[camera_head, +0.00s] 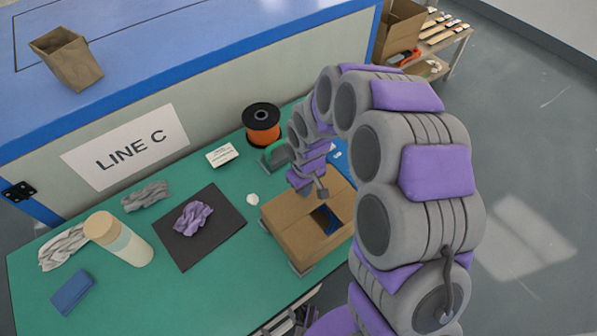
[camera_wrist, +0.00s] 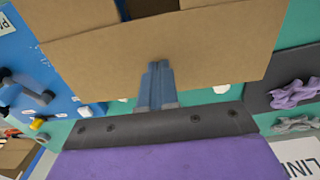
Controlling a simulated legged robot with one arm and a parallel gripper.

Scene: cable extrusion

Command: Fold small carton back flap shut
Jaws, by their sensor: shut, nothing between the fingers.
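The small brown carton (camera_head: 283,222) stands on the green table, right of the dark mat. A gap in its top shows dark and blue inside. My gripper (camera_head: 322,193) is at the carton's far side, with its tip by the upper edge. In the wrist view a broad brown carton flap (camera_wrist: 215,52) spans the picture, with a dark opening above it. My gripper (camera_wrist: 156,68) is shut and empty, its fingers overlapping the flap's lower edge. I cannot tell whether they touch it.
The dark mat (camera_head: 215,247) holds a purple cloth (camera_head: 193,217). A blue-topped bench (camera_head: 190,50) with a LINE C sign borders the back.

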